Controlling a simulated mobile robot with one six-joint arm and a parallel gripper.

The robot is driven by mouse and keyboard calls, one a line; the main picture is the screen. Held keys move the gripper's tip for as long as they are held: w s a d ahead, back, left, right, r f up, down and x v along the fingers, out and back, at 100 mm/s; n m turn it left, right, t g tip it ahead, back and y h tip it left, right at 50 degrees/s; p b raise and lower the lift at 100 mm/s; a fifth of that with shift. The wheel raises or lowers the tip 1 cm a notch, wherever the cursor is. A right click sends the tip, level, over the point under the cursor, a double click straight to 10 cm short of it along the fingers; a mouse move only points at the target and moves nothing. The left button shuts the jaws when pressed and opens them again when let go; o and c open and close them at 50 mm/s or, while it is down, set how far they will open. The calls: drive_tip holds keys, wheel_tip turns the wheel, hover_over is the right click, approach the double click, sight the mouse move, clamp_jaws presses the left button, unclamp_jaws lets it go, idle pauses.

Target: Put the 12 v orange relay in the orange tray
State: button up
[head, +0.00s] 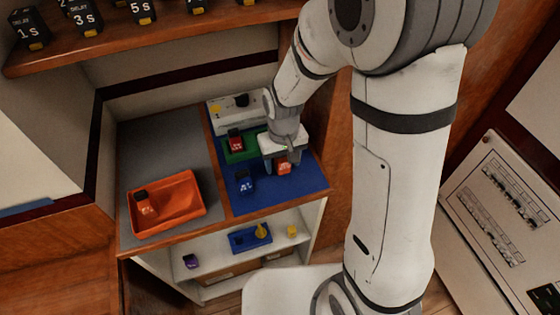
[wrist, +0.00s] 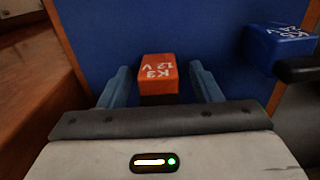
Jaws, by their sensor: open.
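An orange relay (wrist: 157,68) marked "K3 12 V" stands on the blue mat (head: 285,194). In the wrist view it sits between the two blue fingers of my gripper (wrist: 159,72), with a gap on either side. The fingers are open and not closed on it. In the head view my gripper (head: 283,160) is low over the blue mat, and the orange relay (head: 284,169) shows just under it, partly covered. The orange tray (head: 186,213) lies on the grey surface to the left and holds another orange relay (head: 146,205) at its left side.
A blue relay (head: 244,182) stands left of my gripper; in the wrist view a blue relay (wrist: 281,42) is at the right. A red relay (head: 235,140) is on the green mat. A shelf below holds a blue tray (head: 250,238). Several black timers stand on the upper shelf.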

drive_tip(key=shift+c, duration=0.5)
drive_tip(key=c, duration=1.1)
